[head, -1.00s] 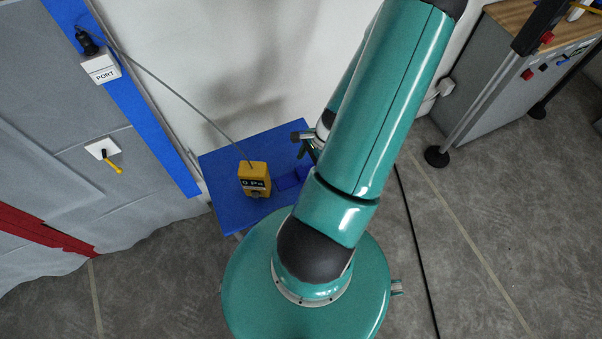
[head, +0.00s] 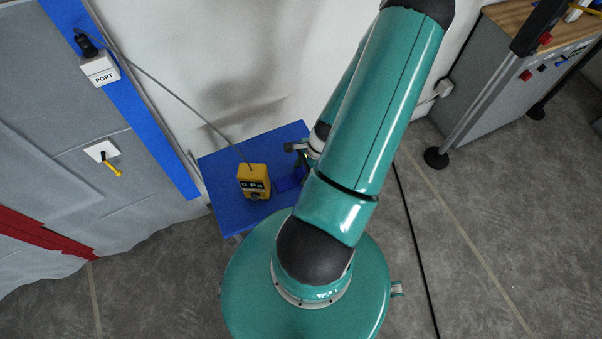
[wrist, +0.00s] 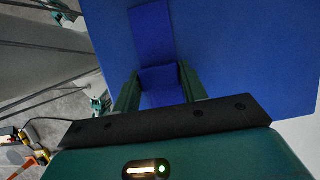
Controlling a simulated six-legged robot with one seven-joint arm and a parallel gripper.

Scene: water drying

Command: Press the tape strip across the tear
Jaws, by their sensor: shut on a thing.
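My gripper (wrist: 159,74) shows in the wrist view with its two green fingers closed on a dark blue piece (wrist: 160,97), which looks like the tape strip. A dark blue strip (wrist: 152,34) runs up from between the fingers over a lighter blue surface; I cannot tell whether it is the same piece. In the head view my gripper is mostly hidden behind my arm, over the right part of the blue table (head: 228,170). A darker blue patch (head: 289,184) lies there beside my arm. I cannot make out a tear.
A yellow gauge (head: 254,181) reading "0 Pa" stands on the table, with a cable running to the white port box (head: 100,71). A grey sheet wall (head: 50,150) with a red band (head: 45,233) and yellow-handled valve (head: 103,152) is at left. A workbench (head: 500,90) stands at right.

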